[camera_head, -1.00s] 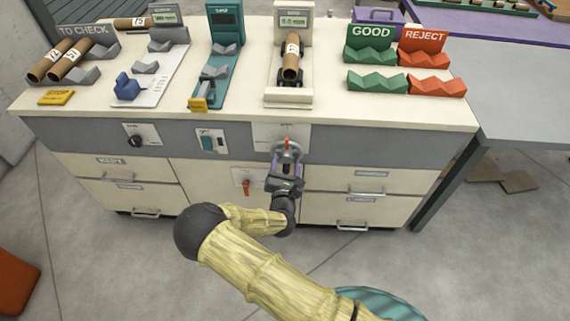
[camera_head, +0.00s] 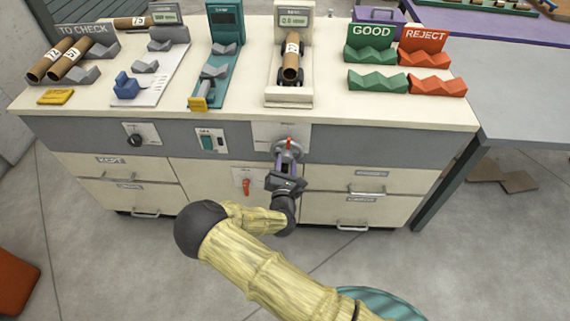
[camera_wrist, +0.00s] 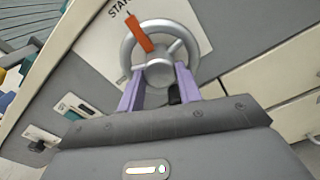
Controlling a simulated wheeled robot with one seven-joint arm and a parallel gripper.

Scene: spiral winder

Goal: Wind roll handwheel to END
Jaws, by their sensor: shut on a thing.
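The handwheel (camera_wrist: 184,36) is a grey ring with spokes, a hub and an orange pointer, on the cabinet's front panel. In the head view the handwheel (camera_head: 288,147) sits below the middle machine. A white plate with partly hidden lettering, "STAR...", lies behind it in the wrist view. The orange pointer (camera_wrist: 138,33) points up and left, close to that lettering. My gripper (camera_wrist: 160,88) has its purple fingers at the lower part of the wheel, shut on it. My gripper (camera_head: 287,170) partly covers the wheel in the head view. No END mark can be read.
A cardboard tube (camera_head: 291,57) rests on the machine above, beside its display (camera_head: 293,20). A red lever (camera_head: 246,186), a switch (camera_head: 208,142) and a dark knob (camera_head: 135,140) are on the cabinet front. Drawers with handles (camera_head: 367,190) flank my arm.

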